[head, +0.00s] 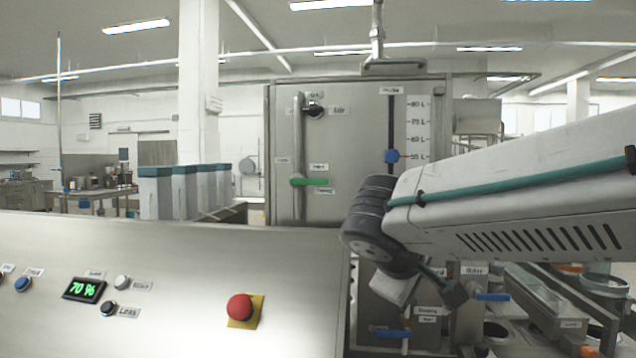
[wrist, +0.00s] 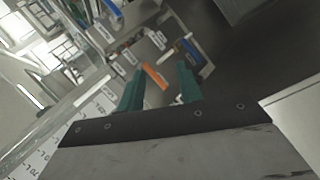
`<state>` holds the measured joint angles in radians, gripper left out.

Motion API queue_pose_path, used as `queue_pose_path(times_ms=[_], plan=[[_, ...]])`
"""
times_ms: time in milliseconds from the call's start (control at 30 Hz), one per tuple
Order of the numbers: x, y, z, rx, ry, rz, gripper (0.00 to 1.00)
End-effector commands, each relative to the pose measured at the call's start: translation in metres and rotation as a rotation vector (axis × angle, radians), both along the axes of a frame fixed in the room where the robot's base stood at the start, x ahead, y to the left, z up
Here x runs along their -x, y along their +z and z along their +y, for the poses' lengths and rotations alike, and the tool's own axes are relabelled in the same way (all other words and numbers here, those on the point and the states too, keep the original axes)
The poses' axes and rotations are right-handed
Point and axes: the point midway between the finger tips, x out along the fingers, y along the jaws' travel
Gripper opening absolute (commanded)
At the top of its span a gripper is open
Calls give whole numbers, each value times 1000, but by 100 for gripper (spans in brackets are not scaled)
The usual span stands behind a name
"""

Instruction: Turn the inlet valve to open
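A green lever handle (head: 309,181) lies horizontal on a vertical pipe at the left of the steel cabinet front. Small labels sit above and below it, too small to read surely; it looks like the inlet valve. My gripper (head: 432,288) is low and to the right of this handle, well apart from it, partly hidden by my own arm. In the wrist view my gripper (wrist: 160,72) shows two teal fingers spread apart with nothing held. An orange piece (wrist: 155,77) shows beyond them, apparently not touched. The green handle is not recognisable in the wrist view.
A steel control panel (head: 170,290) with a red button (head: 239,307) and a "70 %" display (head: 84,289) fills the lower left. Blue handles (head: 492,297) and (head: 390,333) sit low on the machine. A level gauge with a blue marker (head: 391,156) is right of the pipe.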

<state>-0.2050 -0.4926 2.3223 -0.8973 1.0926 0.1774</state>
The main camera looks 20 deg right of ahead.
Motion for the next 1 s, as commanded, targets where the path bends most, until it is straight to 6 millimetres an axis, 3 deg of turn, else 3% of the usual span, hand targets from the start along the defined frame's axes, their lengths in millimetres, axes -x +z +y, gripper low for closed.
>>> queue_pose_path(times_ms=[33, 100, 200, 300, 400, 567, 1000], plan=[[-28, 20, 7, 94, 63, -40, 35], [-64, 50, 20, 227, 153, -110, 35], [-109, 89, 47, 395, 277, -204, 35], [-140, 120, 78, 520, 382, -284, 35], [-159, 139, 102, 603, 454, -336, 35], [-172, 150, 116, 655, 497, -370, 35], [-226, 150, 84, 657, 496, -369, 35]])
